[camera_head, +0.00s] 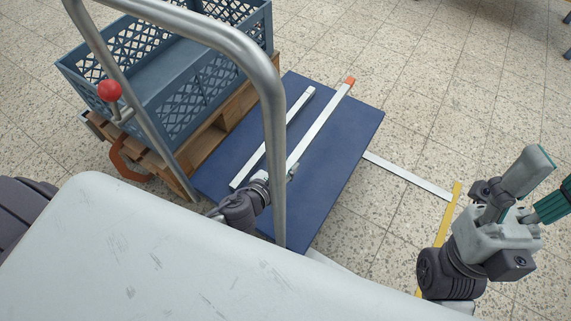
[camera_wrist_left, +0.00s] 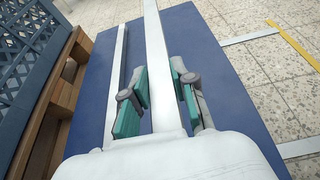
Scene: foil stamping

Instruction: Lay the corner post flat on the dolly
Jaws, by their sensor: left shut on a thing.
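The dolly's blue deck (camera_head: 345,130) lies in the middle of the head view and also fills the middle of the left wrist view (camera_wrist_left: 215,85). A long pale corner post (camera_head: 318,125) with an orange far end lies along it. My left gripper (camera_head: 291,172) is shut on this post near its near end; the post runs between the fingers in the left wrist view (camera_wrist_left: 155,45). Whether it touches the deck I cannot tell. A second pale post (camera_head: 275,137) lies to its left, roughly parallel. My right gripper (camera_head: 541,182) is open and empty at the right.
A bent metal tube handle (camera_head: 272,95) rises in front of the deck. A blue-grey crate (camera_head: 195,65) on a wooden pallet (camera_head: 220,122) stands to the left. White (camera_head: 405,175) and yellow (camera_head: 447,215) strips mark the floor at right. The deck's right side is bare.

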